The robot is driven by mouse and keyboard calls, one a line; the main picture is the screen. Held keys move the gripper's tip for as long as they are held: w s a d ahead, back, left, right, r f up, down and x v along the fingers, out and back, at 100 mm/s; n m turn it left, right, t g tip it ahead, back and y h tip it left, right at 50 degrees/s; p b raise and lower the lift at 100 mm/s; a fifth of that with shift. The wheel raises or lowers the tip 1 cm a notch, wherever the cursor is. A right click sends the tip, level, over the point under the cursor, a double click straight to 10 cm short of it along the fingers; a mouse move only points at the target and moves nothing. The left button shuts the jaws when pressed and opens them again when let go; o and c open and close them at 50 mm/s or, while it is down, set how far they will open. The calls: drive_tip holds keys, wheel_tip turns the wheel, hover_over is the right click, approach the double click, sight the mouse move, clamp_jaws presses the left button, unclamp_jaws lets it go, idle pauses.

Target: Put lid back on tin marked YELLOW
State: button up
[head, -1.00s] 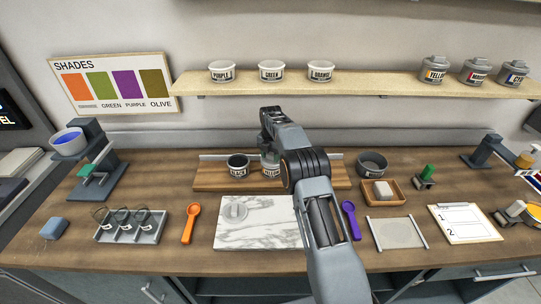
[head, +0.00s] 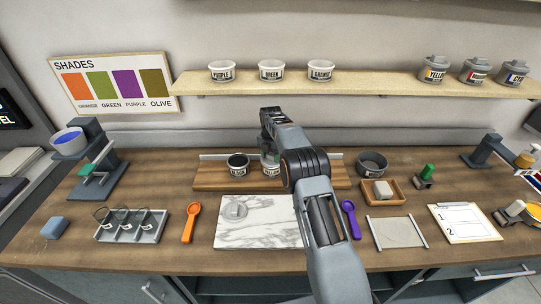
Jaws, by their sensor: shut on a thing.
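The tin marked YELLOW (head: 271,171) stands upright on the wooden board at the back of the counter, partly hidden by my arm. My gripper (head: 270,142) is over this tin. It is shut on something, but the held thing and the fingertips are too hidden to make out. I cannot tell whether the tin's top is covered.
An open tin marked BLACK (head: 238,170) stands close left of the YELLOW tin on the board (head: 210,178). A grey bowl (head: 372,163) is to the right. The marble slab (head: 265,235) is mostly clear. The shelf (head: 370,84) overhangs behind.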

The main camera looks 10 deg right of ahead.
idle(0.3)
drive_tip(key=o, duration=1.4)
drive_tip(key=shift+r, duration=0.1)
drive_tip(key=shift+r+p, duration=0.45)
drive_tip(key=shift+r, duration=2.95)
clamp_jaws()
drive_tip(key=shift+f, duration=0.35)
